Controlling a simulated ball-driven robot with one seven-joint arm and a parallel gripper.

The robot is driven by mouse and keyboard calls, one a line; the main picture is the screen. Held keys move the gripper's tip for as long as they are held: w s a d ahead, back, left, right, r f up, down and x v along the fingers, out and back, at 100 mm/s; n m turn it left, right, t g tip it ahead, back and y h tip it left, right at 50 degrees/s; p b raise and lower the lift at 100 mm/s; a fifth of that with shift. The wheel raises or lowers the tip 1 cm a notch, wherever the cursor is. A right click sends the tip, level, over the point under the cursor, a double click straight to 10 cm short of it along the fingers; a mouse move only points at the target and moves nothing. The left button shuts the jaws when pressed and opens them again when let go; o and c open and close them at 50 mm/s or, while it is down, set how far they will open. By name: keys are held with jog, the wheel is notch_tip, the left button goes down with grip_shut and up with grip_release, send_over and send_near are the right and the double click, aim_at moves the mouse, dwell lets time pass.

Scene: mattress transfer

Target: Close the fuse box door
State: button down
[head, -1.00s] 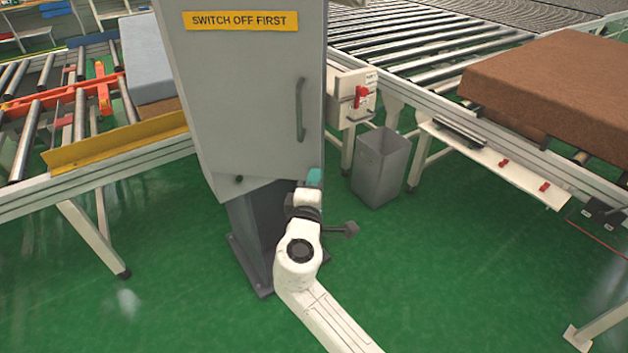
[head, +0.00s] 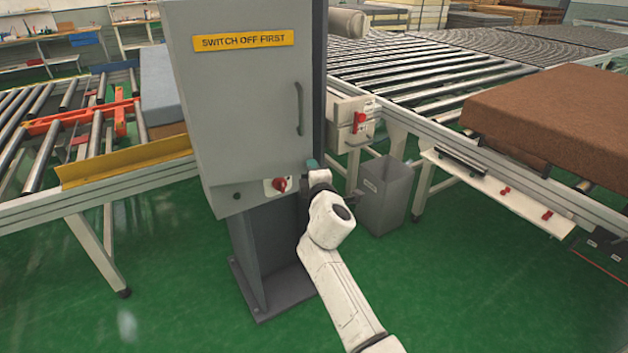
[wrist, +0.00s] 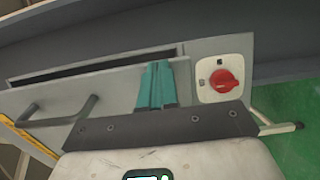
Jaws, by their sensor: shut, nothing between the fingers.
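The fuse box door (head: 250,105) is a grey panel with a dark bar handle (head: 299,108) on its right side. In the wrist view the door (wrist: 115,95) and its handle (wrist: 60,120) lie to the left, with a dark gap along the door's edge, so it looks slightly ajar. The fuse box (head: 315,60) stands on a grey post. My gripper (head: 312,163) is at the door's lower right corner, below the handle. Its teal fingers (wrist: 157,85) are together and empty, close to the door's edge; contact cannot be told.
A red rotary switch (head: 279,184) on a pale plate sits below the door, just left of my gripper. A grey bin (head: 385,195) stands close on the right. Roller conveyors (head: 420,75) run behind. Green floor (head: 480,290) is open in front.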

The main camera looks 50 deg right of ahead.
jog(key=b+x, duration=0.1)
jog(key=x, duration=0.5)
jog(key=shift+w+d, duration=0.2)
jog(key=shift+w+d+r+n+t+y, duration=0.15)
jog(key=shift+w+n+t+y, duration=0.2)
jog(key=shift+w+y, duration=0.15)
jog(key=shift+w+d+r+n+t+y, duration=0.15)
jog(key=shift+w+n+t+y, duration=0.1)
jog(key=shift+w+n+y, duration=0.25)
jog(key=shift+w, duration=0.15)
